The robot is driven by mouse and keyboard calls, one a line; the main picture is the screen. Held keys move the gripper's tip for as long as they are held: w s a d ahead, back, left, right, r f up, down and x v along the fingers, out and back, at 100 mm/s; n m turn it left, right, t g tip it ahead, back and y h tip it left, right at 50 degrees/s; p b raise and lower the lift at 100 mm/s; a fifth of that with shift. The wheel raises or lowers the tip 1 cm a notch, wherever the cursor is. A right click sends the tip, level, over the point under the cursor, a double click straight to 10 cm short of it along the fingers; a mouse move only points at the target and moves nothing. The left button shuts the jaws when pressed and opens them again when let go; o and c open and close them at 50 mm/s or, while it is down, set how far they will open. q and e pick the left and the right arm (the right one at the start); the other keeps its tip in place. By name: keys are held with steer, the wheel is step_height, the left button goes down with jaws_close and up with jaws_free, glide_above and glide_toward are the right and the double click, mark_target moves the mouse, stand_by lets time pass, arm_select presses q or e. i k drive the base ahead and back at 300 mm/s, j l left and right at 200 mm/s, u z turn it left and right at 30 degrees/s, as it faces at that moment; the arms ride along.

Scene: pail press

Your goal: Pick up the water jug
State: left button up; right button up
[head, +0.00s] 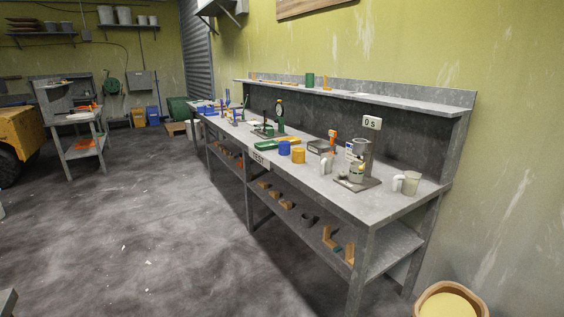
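A pale, translucent jug with a white handle (411,182) stands upright near the right end of the long grey workbench (395,200) in the head view. I take it to be the water jug. It stands to the right of a grey press-like machine (362,165) with a sign reading "0 s" (372,123). Whether the jug holds water is too small to tell. Neither of my grippers is in view.
A blue cup (284,148), an orange cup (298,155) and a small white item (326,166) stand left of the machine. A raised shelf (400,97) runs behind the bench. A tan bucket (450,303) is at bottom right. Open floor (150,235) lies left of the bench.

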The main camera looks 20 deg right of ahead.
mark_target(327, 159)
steer(key=i+z, duration=0.25)
steer(key=i, duration=0.25)
steer(key=i+j+z, duration=0.25)
steer(key=i, duration=0.3)
steer(key=i+j+z, duration=0.25)
steer(key=i, duration=0.25)
steer(key=l, duration=0.1)
